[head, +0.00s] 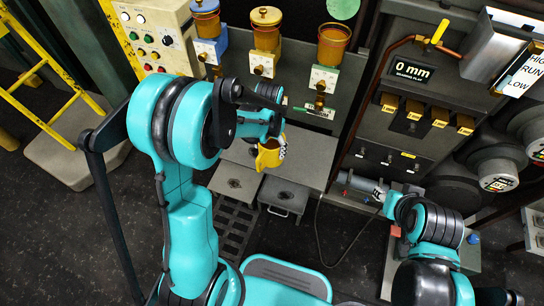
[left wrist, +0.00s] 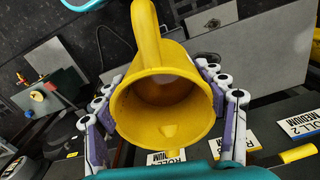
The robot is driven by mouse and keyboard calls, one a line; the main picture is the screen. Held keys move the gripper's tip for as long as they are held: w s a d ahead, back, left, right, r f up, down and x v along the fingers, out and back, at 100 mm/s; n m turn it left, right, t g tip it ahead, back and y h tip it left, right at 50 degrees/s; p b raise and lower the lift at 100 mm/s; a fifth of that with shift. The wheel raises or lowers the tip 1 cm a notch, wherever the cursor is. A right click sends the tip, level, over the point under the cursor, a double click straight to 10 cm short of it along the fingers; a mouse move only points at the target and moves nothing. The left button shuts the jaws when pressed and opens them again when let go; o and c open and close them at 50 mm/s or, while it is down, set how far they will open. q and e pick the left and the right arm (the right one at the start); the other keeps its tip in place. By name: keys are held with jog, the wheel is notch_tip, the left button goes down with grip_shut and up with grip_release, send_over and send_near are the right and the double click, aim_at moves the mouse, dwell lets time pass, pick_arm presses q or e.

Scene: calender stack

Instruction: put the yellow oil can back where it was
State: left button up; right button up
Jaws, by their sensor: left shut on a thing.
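The yellow oil can (head: 268,158) is in my left gripper (head: 270,146), in front of the grey machine and over the grey shelf's front part. In the left wrist view the yellow oil can (left wrist: 165,110) shows its round open mouth and its handle at the top. The purple and white fingers of my left gripper (left wrist: 165,105) press on its two sides. Whether the can touches the shelf is not clear. My right arm comes in from the lower right; its gripper (head: 378,196) is small and partly hidden by the wrist, and its fingers are not clear.
Three oil reservoirs (head: 265,38) with taps hang above. A control panel (head: 150,38) and yellow ladder (head: 45,70) stand left. A hose (head: 318,235) hangs near a floor grate (head: 232,225).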

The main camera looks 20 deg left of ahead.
pick_arm(q)
jog(key=w+f+m+b, duration=0.3)
jog(key=w+f+m, duration=0.5)
jog(key=w+m, duration=0.3)
jog(key=f+b, duration=0.1)
jog(key=f, duration=0.2)
jog(key=f+b, duration=0.1)
jog(key=f, duration=0.2)
jog(key=f+b, duration=0.1)
jog(key=f, duration=0.3)
jog(key=shift+w+a+b, duration=0.25)
jog(key=shift+a+b, duration=0.15)
jog(key=shift+f, duration=0.1)
jog(key=o, duration=1.7)
